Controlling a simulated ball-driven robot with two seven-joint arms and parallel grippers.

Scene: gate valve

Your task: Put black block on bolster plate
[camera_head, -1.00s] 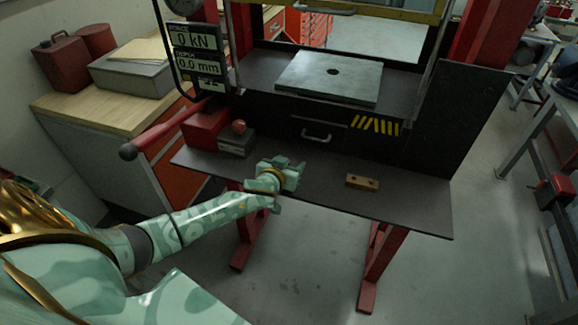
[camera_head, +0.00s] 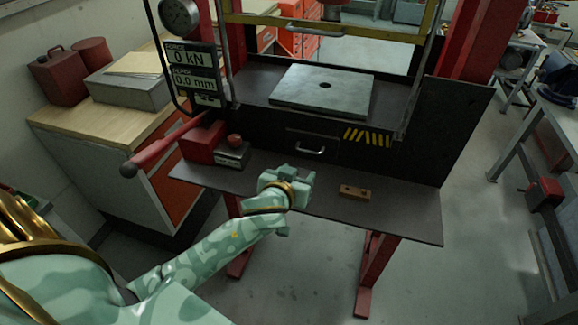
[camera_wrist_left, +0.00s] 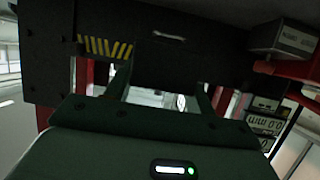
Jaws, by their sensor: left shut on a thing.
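The bolster plate (camera_head: 345,96) is a flat light-grey plate with a dark central hole, on the press bed. Its top is bare. My left gripper (camera_head: 308,180) is above the front shelf, in front of and lower than the plate. Its fingers also show in the left wrist view (camera_wrist_left: 162,92), apart from each other. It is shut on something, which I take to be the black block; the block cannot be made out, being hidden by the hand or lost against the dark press. My right gripper is not in view.
The dark front shelf (camera_head: 405,220) holds a wooden block with holes (camera_head: 355,192), a red box (camera_head: 203,143) and a grey labelled block (camera_head: 232,157). A red lever (camera_head: 165,147) sticks out at left. Press uprights flank the plate; a yellow crossbar (camera_head: 390,30) spans above it.

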